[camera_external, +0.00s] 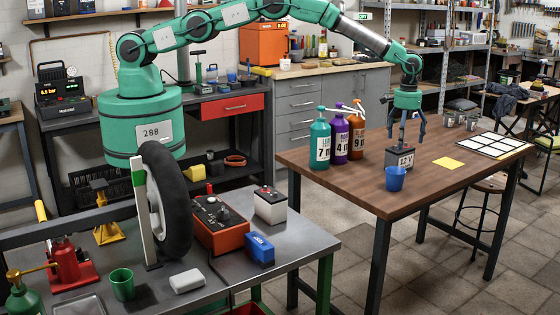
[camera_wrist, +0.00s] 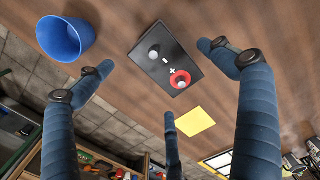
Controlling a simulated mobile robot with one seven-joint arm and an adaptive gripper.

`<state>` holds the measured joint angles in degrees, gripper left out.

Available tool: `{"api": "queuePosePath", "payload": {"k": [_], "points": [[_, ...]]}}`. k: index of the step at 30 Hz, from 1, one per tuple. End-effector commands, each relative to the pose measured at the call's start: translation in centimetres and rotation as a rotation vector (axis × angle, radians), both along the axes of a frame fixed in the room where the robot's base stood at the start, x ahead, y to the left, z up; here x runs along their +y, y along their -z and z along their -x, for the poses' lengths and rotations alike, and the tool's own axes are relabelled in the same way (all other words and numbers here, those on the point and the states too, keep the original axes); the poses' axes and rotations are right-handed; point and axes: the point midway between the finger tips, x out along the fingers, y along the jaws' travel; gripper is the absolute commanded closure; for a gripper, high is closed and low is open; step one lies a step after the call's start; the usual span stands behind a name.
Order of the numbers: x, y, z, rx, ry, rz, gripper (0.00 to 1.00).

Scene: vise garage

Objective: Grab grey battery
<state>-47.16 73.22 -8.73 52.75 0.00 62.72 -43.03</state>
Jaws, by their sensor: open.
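A dark grey block battery marked "12 V" (camera_external: 402,160) stands upright on the wooden table (camera_external: 345,180). In the wrist view its dark top (camera_wrist: 152,68) shows a grey terminal marked minus and a red-ringed one marked plus. My gripper (camera_external: 405,138) points down above this battery, its fingers spread and nothing between them. In the wrist view my gripper's fingers (camera_wrist: 160,82) spread around and below the battery in the picture; I cannot tell whether any finger touches it. A second battery, pale grey with a dark top (camera_external: 270,206), stands on the metal bench at the left.
A blue cup (camera_external: 395,180) stands close in front of the battery and shows in the wrist view (camera_wrist: 62,40). Teal (camera_external: 320,145), purple (camera_external: 339,138) and orange (camera_external: 357,138) pump bottles stand left of it. A yellow note (camera_external: 448,163) and a white grid sheet (camera_external: 492,146) lie right.

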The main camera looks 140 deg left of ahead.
Motion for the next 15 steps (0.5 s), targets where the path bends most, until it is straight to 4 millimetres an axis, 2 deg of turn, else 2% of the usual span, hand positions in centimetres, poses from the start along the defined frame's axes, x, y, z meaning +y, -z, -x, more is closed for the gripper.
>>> {"api": "queuePosePath", "payload": {"k": [10,15], "points": [[-0.01,0.11,0.01,0.0,0.0,0.0,0.06],[0.03,0.89,0.05,0.001,0.0,0.002,0.06]]}}
